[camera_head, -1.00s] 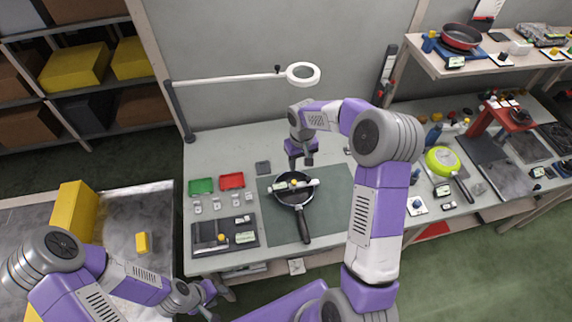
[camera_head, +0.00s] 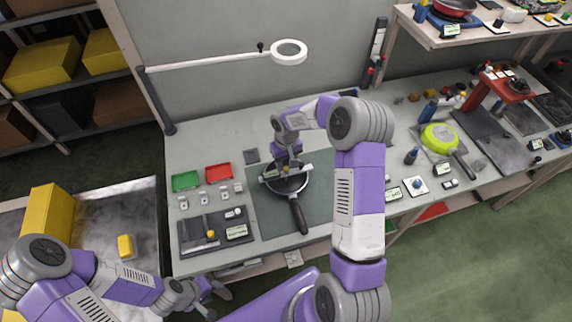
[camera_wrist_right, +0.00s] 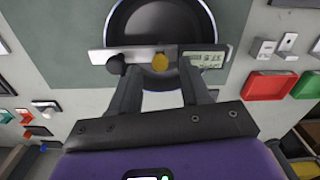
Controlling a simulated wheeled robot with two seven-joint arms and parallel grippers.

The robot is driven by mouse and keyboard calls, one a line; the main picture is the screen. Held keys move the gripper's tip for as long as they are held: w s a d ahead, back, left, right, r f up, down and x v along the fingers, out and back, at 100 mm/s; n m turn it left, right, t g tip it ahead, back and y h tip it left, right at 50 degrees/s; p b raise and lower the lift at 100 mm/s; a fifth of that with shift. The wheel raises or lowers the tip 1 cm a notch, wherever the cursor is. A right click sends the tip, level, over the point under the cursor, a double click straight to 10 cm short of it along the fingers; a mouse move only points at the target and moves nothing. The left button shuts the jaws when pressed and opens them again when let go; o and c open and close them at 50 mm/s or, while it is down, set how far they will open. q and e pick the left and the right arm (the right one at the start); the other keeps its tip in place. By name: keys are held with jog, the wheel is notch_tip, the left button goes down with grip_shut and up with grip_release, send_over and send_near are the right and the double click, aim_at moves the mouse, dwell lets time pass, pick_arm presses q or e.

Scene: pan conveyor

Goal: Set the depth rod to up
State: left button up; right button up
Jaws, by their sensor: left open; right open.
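A dark pan (camera_head: 297,210) lies on the green mat with its handle toward the front. A silver depth gauge bar (camera_head: 270,176) lies across its rim. In the right wrist view the gauge bar (camera_wrist_right: 138,54) carries a black knob (camera_wrist_right: 116,64), a yellow knob (camera_wrist_right: 160,62) and a small display (camera_wrist_right: 203,60). I cannot make out a separate depth rod or its setting. My right gripper (camera_head: 287,164) is open at the gauge; in the wrist view its fingers (camera_wrist_right: 160,92) point at the bar around the yellow knob, and contact is unclear. My left gripper (camera_head: 206,298) is open and empty at the lower left.
A green tray (camera_head: 185,181) and a red tray (camera_head: 218,172) stand left of the mat (camera_head: 262,222), with small parts and a dark tray (camera_head: 189,243) in front. A magnifier lamp (camera_head: 289,52) reaches over the bench. A lime pan (camera_head: 440,138) lies at right.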

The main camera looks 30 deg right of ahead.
jog(key=shift+f, duration=0.75)
grip_shut()
